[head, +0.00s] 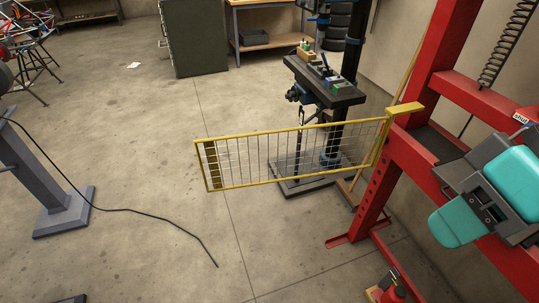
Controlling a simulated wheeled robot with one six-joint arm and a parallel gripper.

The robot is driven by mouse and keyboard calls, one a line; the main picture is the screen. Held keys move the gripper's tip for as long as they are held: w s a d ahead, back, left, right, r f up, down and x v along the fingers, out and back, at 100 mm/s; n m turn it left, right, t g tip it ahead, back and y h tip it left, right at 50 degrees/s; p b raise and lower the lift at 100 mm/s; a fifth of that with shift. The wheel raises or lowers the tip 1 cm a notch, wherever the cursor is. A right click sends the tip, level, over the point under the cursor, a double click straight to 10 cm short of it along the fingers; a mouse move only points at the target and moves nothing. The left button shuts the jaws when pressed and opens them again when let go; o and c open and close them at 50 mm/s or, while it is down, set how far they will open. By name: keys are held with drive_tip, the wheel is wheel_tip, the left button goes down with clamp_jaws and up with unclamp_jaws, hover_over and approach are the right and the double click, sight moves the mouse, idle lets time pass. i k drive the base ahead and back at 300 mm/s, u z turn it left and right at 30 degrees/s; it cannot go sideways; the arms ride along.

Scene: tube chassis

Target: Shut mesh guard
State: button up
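The mesh guard (247,184) is a flat panel of thin wire mesh in a yellow frame. It stands swung out to the left of the red press frame (376,188). Its right end joins the press upright at a yellow bracket (405,109). Its far left end hangs free over the floor, with a darker slatted strip just inside that end. A teal and dark grey part in front of the press at the right looks like my arm. No gripper fingertips can be made out, and nothing is seen touching the guard.
A drill press (327,92) stands behind the guard, seen partly through the mesh. A grey pedestal (55,190) and a black cable (150,211) are at the left. Open concrete floor lies left of and below the guard.

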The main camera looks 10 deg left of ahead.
sight(208, 143)
drive_tip(key=u, duration=1.95)
drive_tip(key=i, duration=3.1)
drive_tip(key=z, duration=3.9)
drive_tip(key=i, duration=0.5)
drive_tip(key=k, duration=0.5)
drive_tip(key=z, duration=0.25)
